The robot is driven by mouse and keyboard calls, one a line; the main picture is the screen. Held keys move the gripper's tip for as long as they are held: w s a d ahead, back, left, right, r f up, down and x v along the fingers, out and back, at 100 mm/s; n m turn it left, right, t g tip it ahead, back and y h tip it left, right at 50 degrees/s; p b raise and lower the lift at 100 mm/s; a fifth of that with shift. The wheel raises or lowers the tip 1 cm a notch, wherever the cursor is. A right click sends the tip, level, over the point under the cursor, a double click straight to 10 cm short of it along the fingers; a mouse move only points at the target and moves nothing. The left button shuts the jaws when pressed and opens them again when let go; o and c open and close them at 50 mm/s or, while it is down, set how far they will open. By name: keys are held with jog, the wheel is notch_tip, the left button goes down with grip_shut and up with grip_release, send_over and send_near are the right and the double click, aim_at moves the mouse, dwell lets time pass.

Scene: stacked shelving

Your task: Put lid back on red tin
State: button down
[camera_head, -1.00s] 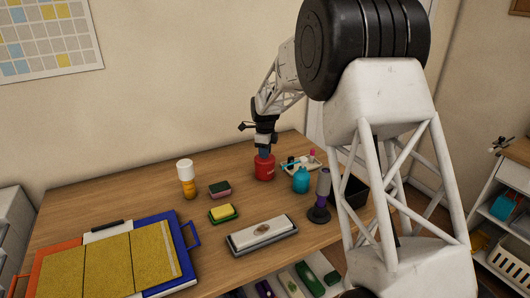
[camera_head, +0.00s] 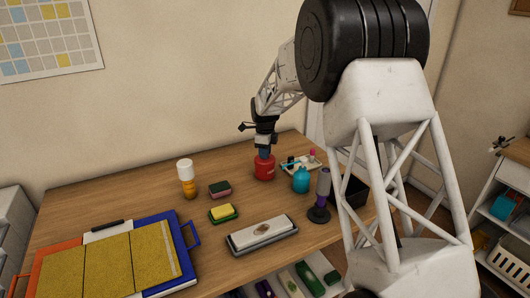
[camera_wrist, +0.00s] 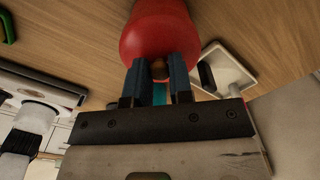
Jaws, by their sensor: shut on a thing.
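The red tin (camera_head: 264,170) stands upright at the back of the wooden table. My gripper (camera_head: 264,154) points down right over its top. In the wrist view, my gripper's blue fingers (camera_wrist: 160,70) close on a small brown knob (camera_wrist: 159,68), seemingly the lid's, against a rounded red body (camera_wrist: 158,30). Lid and tin are the same red there, and I cannot make out a seam or gap between them. The fingers hide most of the tin's top in the head view.
A turquoise bottle (camera_head: 301,180) and a small tray (camera_head: 299,166) stand close right of the tin. A purple-handled tool on a stand (camera_head: 321,195), a sharpening stone (camera_head: 262,236), sponges (camera_head: 223,213) and a white-capped orange bottle (camera_head: 187,180) stand nearer. Bare table lies left of the tin.

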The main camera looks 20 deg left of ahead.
dwell(0.9)
jog(key=shift+c, duration=2.3)
grip_release()
jog(key=shift+r, duration=0.1)
jog(key=shift+r, duration=2.1)
grip_shut()
